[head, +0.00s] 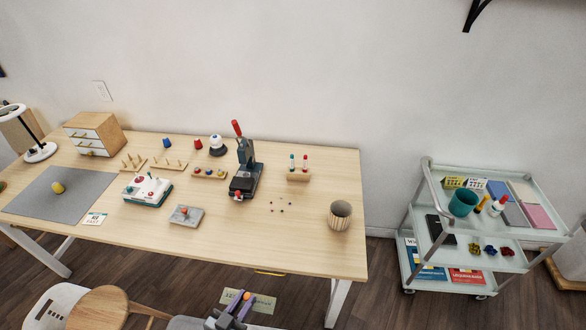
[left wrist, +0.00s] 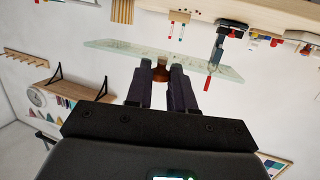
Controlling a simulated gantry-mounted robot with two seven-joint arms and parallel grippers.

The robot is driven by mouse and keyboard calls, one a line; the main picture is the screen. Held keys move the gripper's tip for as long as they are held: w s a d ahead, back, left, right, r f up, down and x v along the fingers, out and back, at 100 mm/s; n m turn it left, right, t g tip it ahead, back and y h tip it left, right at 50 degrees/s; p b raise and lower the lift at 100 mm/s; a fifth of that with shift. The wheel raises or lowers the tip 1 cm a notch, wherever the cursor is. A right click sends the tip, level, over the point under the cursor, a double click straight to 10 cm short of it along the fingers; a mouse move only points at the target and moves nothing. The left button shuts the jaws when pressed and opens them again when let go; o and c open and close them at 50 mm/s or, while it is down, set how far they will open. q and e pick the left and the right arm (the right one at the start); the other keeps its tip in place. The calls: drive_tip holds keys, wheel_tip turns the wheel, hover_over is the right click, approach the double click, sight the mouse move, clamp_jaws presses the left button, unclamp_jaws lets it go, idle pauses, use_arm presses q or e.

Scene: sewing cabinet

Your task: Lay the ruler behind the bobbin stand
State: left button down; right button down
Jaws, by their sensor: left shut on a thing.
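The ruler is a clear greenish plate (head: 264,303) with an orange-brown knob. It hangs in front of the table, low in the head view. My left gripper (head: 239,302) is shut on its knob; the left wrist view shows the fingers (left wrist: 161,70) around the knob and the plate (left wrist: 115,48) beyond them. A low wooden stand with coloured round pieces (head: 208,173) is left of the press, and a wooden block with two upright coloured-tipped pieces (head: 298,176) is right of it. I cannot tell which is the bobbin stand. My right gripper is not visible.
The dark press with a red handle (head: 246,172) stands mid-table. Two wooden peg racks (head: 168,165), a white-and-teal machine (head: 148,189), a grey block (head: 186,215) and a ribbed cup (head: 339,214) are also there. The table's back right is bare. A trolley (head: 428,226) stands right.

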use_arm(q)
drive_tip(key=w+a+r+n+t+y, duration=0.1)
drive_tip(key=a+r+n+y, duration=0.5)
drive_tip(key=r, duration=0.8)
wheel_tip(320, 180, up, 21)
drive_tip(key=s+a+m+p, duration=0.1)
drive_tip(key=s+p, duration=0.1)
drive_tip(key=p, duration=2.9)
drive_tip(key=shift+r, duration=0.2)
drive_tip(key=shift+r, duration=0.15)
